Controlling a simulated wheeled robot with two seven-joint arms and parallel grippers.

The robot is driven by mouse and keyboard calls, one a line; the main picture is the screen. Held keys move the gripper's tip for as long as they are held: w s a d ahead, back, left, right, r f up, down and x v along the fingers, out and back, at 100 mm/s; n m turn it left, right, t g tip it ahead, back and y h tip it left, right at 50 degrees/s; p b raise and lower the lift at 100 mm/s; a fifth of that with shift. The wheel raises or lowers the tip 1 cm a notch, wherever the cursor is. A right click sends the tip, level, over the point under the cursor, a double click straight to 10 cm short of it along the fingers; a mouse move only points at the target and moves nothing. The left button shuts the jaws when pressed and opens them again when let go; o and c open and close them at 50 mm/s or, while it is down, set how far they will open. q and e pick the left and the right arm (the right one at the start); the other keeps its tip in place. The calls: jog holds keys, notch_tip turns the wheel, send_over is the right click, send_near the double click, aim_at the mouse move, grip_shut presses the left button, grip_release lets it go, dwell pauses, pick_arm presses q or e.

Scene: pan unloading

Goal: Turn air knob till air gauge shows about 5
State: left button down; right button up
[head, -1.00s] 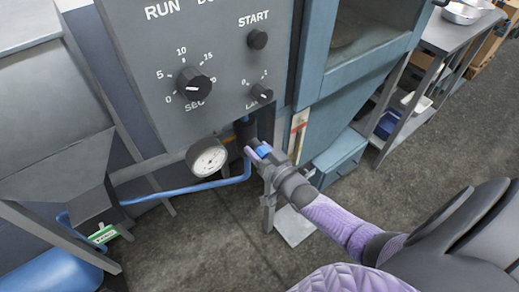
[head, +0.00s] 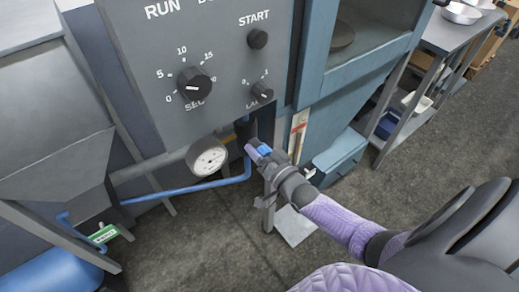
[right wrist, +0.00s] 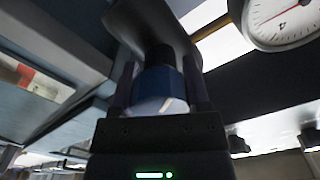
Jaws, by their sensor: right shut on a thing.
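The air knob is a blue cylinder (right wrist: 158,82) on a dark stem, seen between my fingers in the right wrist view. In the head view only a small blue part of the knob (head: 264,150) shows below the control panel. My right gripper (head: 260,152) is shut on the knob, with one finger on each side of it in the right wrist view (right wrist: 160,92). The air gauge (head: 210,158) is a round white dial left of the gripper. It also shows, cut off, in the right wrist view (right wrist: 280,18) with a red needle. I cannot read its value clearly.
The grey panel (head: 225,60) with SEC, LAP and START controls is just above the gripper. A blue air pipe (head: 190,189) runs left below the gauge towards a blue tank (head: 60,272). A shelf with trays (head: 425,80) stands at the right. The floor in front is clear.

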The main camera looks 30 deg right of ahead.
jog(key=o, duration=1.3)
jog(key=s, duration=0.3)
jog(key=s+p, duration=0.1)
jog(key=s, duration=0.2)
jog(key=s+p, duration=0.1)
jog(key=s, duration=0.3)
jog(key=shift+d, duration=0.4)
